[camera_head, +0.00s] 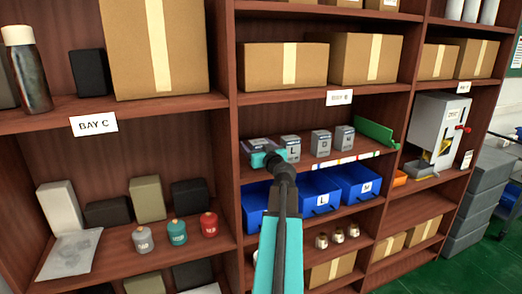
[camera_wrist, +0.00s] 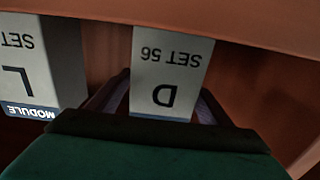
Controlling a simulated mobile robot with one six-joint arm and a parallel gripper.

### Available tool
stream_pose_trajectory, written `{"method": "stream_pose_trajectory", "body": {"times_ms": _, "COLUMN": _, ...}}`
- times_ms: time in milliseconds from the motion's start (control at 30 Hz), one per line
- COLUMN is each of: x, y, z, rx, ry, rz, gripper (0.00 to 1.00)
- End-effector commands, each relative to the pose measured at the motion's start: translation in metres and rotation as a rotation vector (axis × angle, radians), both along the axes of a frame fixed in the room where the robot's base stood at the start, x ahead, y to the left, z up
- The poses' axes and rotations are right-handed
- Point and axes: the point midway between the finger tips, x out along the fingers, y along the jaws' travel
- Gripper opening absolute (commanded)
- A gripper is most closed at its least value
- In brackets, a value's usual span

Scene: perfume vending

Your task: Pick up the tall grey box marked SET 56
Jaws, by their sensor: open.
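The grey box marked SET 56 and D (camera_wrist: 172,55) appears upside down in the wrist view, at the middle top. The dark fingers of my gripper (camera_wrist: 160,105) stand open on either side of it; I cannot tell whether they touch it. The box's lower end is hidden behind the dark gripper body. In the head view my teal gripper (camera_head: 270,158) is at the left end of the middle shelf, in front of the leftmost grey box (camera_head: 258,144), which it partly covers.
A similar grey box marked L (camera_wrist: 42,65) stands close beside; it also shows in the head view (camera_head: 291,148). Two more grey boxes (camera_head: 321,143) stand further right. A green divider (camera_head: 376,133) is at the right. Blue bins (camera_head: 318,192) are below.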

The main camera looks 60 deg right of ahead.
Motion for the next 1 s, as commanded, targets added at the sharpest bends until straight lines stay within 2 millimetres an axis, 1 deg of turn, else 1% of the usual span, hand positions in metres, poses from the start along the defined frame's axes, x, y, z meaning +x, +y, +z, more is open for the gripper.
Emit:
{"method": "stream_pose_trajectory", "body": {"times_ms": 33, "x": 0.0036, "y": -0.0026, "z": 0.0010, "rx": 0.001, "ry": 0.000, "rz": 0.001, "gripper": 0.73}}
{"method": "stream_pose_trajectory", "body": {"times_ms": 133, "x": 0.0063, "y": -0.0040, "z": 0.0000, "rx": 0.001, "ry": 0.001, "rz": 0.001, "gripper": 0.73}}
{"method": "stream_pose_trajectory", "body": {"times_ms": 700, "x": 0.0067, "y": -0.0034, "z": -0.0004, "rx": 0.000, "ry": 0.000, "rz": 0.001, "gripper": 0.73}}
{"method": "stream_pose_trajectory", "body": {"times_ms": 767, "x": 0.0068, "y": -0.0034, "z": -0.0004, "rx": 0.000, "ry": 0.000, "rz": 0.001, "gripper": 0.63}}
{"method": "stream_pose_trajectory", "body": {"times_ms": 800, "x": 0.0068, "y": -0.0034, "z": -0.0004, "rx": 0.000, "ry": 0.000, "rz": 0.001, "gripper": 0.56}}
{"method": "stream_pose_trajectory", "body": {"times_ms": 1000, "x": 0.0068, "y": -0.0034, "z": -0.0004, "rx": 0.000, "ry": 0.000, "rz": 0.001, "gripper": 0.22}}
